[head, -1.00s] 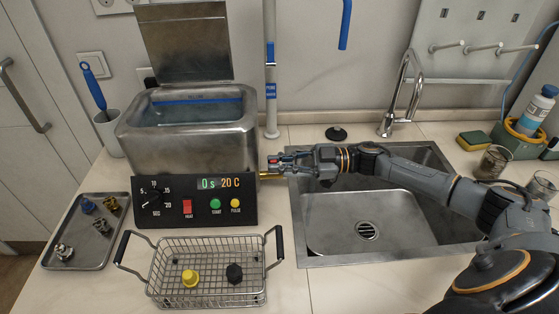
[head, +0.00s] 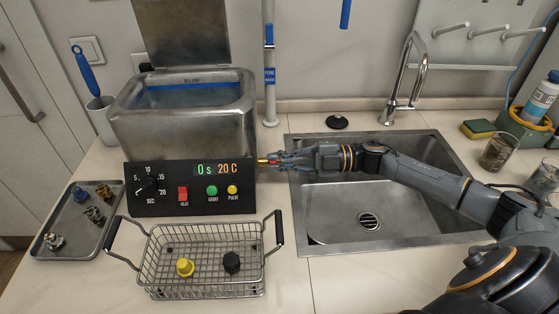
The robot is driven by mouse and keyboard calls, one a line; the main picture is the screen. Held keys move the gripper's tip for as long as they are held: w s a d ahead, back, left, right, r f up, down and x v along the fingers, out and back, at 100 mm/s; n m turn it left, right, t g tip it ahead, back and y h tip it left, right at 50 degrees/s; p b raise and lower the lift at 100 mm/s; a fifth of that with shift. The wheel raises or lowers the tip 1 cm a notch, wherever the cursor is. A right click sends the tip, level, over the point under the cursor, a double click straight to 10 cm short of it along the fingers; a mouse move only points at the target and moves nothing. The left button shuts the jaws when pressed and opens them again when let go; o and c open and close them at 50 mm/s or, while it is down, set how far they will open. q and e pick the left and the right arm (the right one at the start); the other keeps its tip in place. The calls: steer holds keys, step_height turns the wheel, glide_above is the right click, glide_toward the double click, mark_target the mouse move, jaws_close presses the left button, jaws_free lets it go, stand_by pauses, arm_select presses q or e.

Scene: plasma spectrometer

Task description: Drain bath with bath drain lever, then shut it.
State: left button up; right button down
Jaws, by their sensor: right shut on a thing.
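The bath (head: 183,127) is a steel tank with its lid (head: 182,35) raised and liquid inside. Its front panel (head: 190,187) reads "0 s 20 C". The bath drain lever (head: 262,161), a small brass and red piece, sticks out from the bath's lower right side. My right gripper (head: 274,160) reaches in from the right over the sink and is shut on the lever; its fingers hide part of it. My left gripper is not in view.
The sink (head: 330,222) with its tap (head: 408,75) lies right of the bath, under my right arm. A wire basket (head: 205,283) with a yellow and a black knob stands in front. A tray (head: 80,240) with small fittings is at left. A black plug (head: 337,122) lies behind the sink.

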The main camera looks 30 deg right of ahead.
stand_by(0.4)
steer(key=c, duration=1.4)
jaws_free()
steer(key=shift+c, duration=0.2)
steer(key=v, duration=1.2)
